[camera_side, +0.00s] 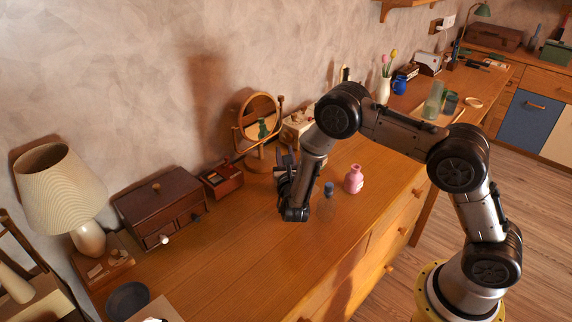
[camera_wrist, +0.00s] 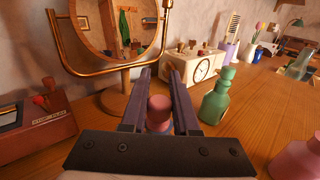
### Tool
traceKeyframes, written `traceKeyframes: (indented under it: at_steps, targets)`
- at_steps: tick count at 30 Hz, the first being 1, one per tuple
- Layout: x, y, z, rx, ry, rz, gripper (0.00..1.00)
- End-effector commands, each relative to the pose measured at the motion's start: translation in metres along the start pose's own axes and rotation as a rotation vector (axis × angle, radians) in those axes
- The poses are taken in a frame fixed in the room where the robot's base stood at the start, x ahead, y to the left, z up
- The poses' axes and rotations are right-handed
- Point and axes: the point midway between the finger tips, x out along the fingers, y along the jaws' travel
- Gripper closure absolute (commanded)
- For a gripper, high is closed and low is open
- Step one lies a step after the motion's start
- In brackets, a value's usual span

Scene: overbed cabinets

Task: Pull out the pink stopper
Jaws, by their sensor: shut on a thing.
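In the wrist view, my gripper (camera_wrist: 159,76) has a round pink stopper (camera_wrist: 158,106) between its two dark fingers and is shut on it. What lies under the stopper is largely hidden by the gripper, so I cannot tell whether it sits in a bottle. In the side view, my gripper is low over the wooden top, in front of the round mirror, with its fingertips hard to make out. A pink bottle (camera_side: 353,181) stands upright to its right; part of it shows at the wrist view's lower right (camera_wrist: 297,161).
A green stoppered bottle (camera_wrist: 217,95) stands close right of the fingers. The mirror (camera_side: 241,132), a clock box (camera_wrist: 196,67) and a red-brown box (camera_side: 222,180) stand behind.

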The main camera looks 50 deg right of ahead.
Motion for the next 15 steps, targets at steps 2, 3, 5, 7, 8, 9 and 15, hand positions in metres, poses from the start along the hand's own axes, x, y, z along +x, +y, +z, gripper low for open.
traceKeyframes:
  at_steps: [2, 3, 5, 7, 8, 9, 15]
  targets:
    - [-0.0001, 0.0, 0.0001, 0.0, 0.0, 0.0, 1.0]
    - [-0.0001, 0.0, 0.0001, 0.0, 0.0, 0.0, 1.0]
    - [-0.0001, 0.0, 0.0001, 0.0, 0.0, 0.0, 1.0]
    - [-0.0001, 0.0, 0.0003, 0.0, -0.001, 0.0, 1.0]
    - [-0.0001, 0.0, 0.0003, 0.0, -0.001, 0.0, 1.0]
    - [-0.0001, 0.0001, 0.0003, 0.0, -0.001, 0.0, 1.0]
    - [0.0, 0.0002, 0.0032, 0.001, -0.001, 0.0, 1.0]
